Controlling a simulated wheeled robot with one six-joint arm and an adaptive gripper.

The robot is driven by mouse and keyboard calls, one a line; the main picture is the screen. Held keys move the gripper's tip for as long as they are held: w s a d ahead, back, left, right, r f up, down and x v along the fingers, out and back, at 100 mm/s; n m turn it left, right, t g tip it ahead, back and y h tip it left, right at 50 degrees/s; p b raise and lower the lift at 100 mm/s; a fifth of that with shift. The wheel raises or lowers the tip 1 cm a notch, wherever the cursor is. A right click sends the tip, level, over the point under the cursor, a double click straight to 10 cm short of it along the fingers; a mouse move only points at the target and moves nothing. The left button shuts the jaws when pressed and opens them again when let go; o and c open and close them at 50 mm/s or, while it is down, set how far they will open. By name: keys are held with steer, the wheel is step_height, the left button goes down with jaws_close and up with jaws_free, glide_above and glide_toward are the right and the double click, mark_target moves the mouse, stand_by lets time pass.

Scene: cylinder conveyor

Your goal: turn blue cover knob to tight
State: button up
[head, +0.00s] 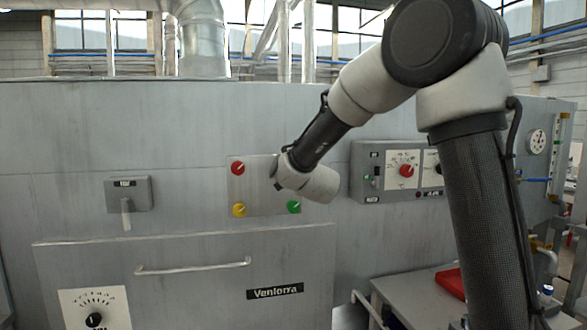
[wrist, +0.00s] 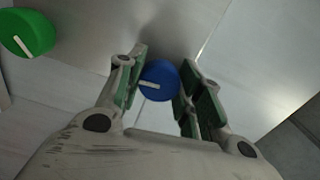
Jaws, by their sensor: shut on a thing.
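The blue cover knob (wrist: 159,83) shows in the wrist view between the two green-padded fingers of my gripper (wrist: 163,68). My gripper is shut on it. A white mark on the knob's face lies nearly level in the wrist view, on the knob's left side. In the head view my wrist hides the blue knob and the fingers, at the upper right of the small knob panel (head: 264,192). The green knob (wrist: 27,34) sits apart from my fingers at the left of the wrist view.
The panel also bears a red knob (head: 238,168), a yellow knob (head: 239,210) and the green knob, which shows in the head view too (head: 293,207). A control box (head: 371,187) juts out to the right. A grey switch box (head: 128,194) is at the left.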

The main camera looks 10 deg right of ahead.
steer(key=shift+f, duration=0.1)
steer(key=o, duration=1)
steer(key=shift+o, duration=0.2)
steer(key=s, duration=1.2)
